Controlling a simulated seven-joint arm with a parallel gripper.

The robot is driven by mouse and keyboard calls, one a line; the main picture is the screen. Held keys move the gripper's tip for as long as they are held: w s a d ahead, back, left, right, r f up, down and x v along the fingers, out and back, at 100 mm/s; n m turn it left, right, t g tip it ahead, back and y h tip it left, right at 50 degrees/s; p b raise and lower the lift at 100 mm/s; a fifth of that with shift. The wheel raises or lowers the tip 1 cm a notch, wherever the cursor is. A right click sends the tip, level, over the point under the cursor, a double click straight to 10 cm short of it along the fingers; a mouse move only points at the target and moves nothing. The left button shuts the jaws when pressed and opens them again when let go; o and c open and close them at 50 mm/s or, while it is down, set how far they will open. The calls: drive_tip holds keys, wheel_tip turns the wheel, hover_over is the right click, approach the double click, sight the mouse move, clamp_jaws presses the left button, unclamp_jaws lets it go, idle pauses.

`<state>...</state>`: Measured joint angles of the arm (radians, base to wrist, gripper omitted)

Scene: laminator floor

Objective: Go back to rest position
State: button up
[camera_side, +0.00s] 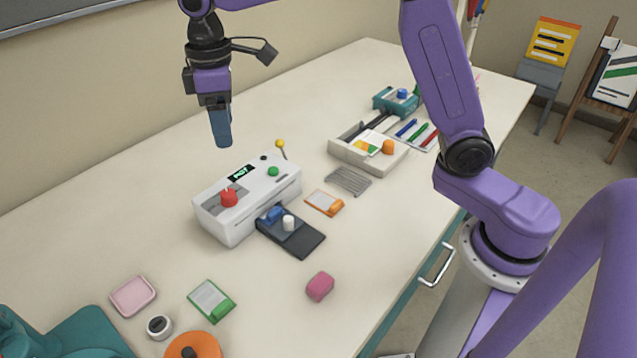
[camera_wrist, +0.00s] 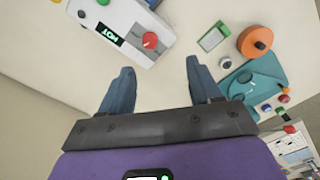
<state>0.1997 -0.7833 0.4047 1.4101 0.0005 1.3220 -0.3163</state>
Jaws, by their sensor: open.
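My gripper (camera_side: 221,127) hangs in the air above the back of the table, behind and above the white laminator. It points down with nothing in it. In the wrist view my gripper (camera_wrist: 160,85) shows two blue fingers spread apart with bare table between them. The white laminator (camera_side: 248,205) has a red knob, a green button and a lit green display; it also shows in the wrist view (camera_wrist: 112,22). A dark tray (camera_side: 300,242) with a blue piece and a white knob sits at its front.
On the table (camera_side: 130,232) lie an orange-edged card (camera_side: 324,203), a grey rack (camera_side: 348,181), a pink block (camera_side: 320,286), a green-edged card (camera_side: 211,299), a pink tray (camera_side: 133,296) and an orange disc (camera_side: 193,346). A beige organiser (camera_side: 368,151) stands farther back. The air around my gripper is clear.

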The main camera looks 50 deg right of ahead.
drive_tip(key=s+d+f, duration=0.2)
drive_tip(key=s+d, duration=0.2)
drive_tip(key=s, duration=0.6)
drive_tip(key=s+d+f+n, duration=0.1)
drive_tip(key=s+d, duration=0.4)
drive_tip(key=s, duration=0.5)
drive_tip(key=s+d+f+n, duration=0.1)
drive_tip(key=s+d+f, duration=0.3)
drive_tip(key=s, duration=0.6)
drive_tip(key=shift+s+d, duration=0.4)
drive_tip(key=shift+d, duration=0.35)
drive_tip(key=shift+r, duration=0.1)
drive_tip(key=shift+c, duration=0.2)
